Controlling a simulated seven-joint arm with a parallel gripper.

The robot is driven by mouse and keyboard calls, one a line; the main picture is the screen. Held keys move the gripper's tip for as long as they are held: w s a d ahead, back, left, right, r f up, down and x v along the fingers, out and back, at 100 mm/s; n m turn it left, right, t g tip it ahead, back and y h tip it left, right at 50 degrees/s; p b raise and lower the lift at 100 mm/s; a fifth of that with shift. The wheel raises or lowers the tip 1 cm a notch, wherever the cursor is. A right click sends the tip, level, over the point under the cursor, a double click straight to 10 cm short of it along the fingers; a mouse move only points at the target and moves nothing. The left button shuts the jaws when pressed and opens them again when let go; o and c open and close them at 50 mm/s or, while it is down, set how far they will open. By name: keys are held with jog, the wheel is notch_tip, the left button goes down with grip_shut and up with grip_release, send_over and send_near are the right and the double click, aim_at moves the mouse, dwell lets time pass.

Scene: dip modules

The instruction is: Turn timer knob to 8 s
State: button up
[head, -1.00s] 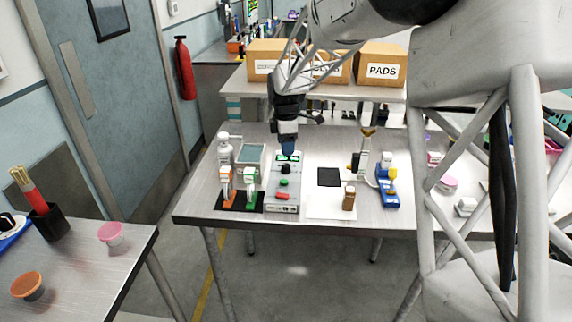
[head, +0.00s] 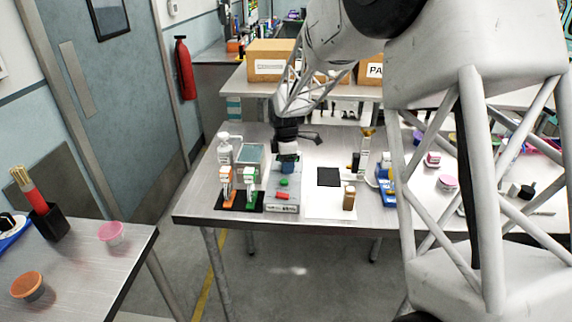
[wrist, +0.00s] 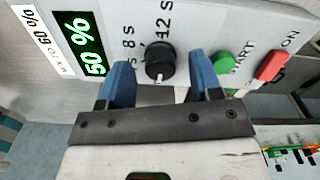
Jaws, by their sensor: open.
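The timer knob (wrist: 160,62) is a round black knob on the grey control box, with a small white mark at its lower edge in the wrist view. The "8 s" label (wrist: 128,45) is to its upper left and the "12 s" label (wrist: 163,25) above it. My gripper (wrist: 161,70) is open, one blue finger on each side of the knob, with visible gaps. In the head view my gripper (head: 287,166) is over the back part of the control box (head: 285,208) and hides the knob.
A green START button (wrist: 222,63) and a red ON button (wrist: 272,65) are right of the knob. A green display (wrist: 80,42) reads 50 %. Orange and green clamps (head: 238,178) stand left of the box. A white sheet (head: 328,211) with a small bottle lies right.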

jog(key=shift+f, duration=0.35)
jog(key=c, duration=0.9)
jog(key=shift+c, duration=0.2)
